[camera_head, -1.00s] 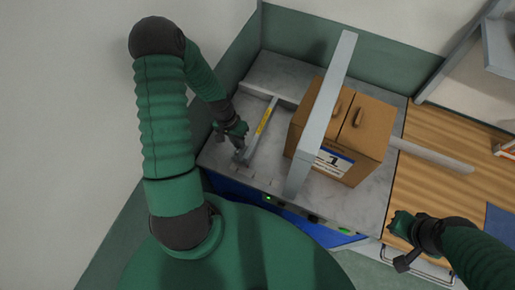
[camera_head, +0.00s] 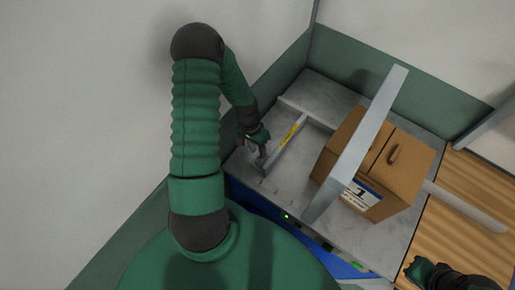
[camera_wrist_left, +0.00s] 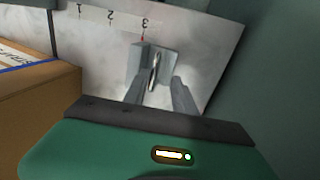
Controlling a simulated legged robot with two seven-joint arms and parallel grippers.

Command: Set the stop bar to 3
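The stop bar (camera_head: 284,144) is a grey bar with a yellow label, lying on the sealer's grey top left of the box. My left gripper (camera_head: 259,155) is at its near end. In the left wrist view the bar's end block (camera_wrist_left: 150,58) carries a thin upright metal handle (camera_wrist_left: 154,73). A small red mark on the block lines up with the 3 on the scale (camera_wrist_left: 110,22) of 1, 2, 3. My left gripper's fingers (camera_wrist_left: 158,84) are apart, one either side of the handle. My right gripper (camera_head: 418,270) is at the lower right, its fingers unclear.
A brown carton (camera_head: 396,172) with a label reading 1 stands on the sealer top (camera_head: 340,225) under a slanting grey crossbar (camera_head: 360,140). A green wall panel (camera_head: 385,80) rises behind. A wooden counter (camera_head: 470,190) lies to the right.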

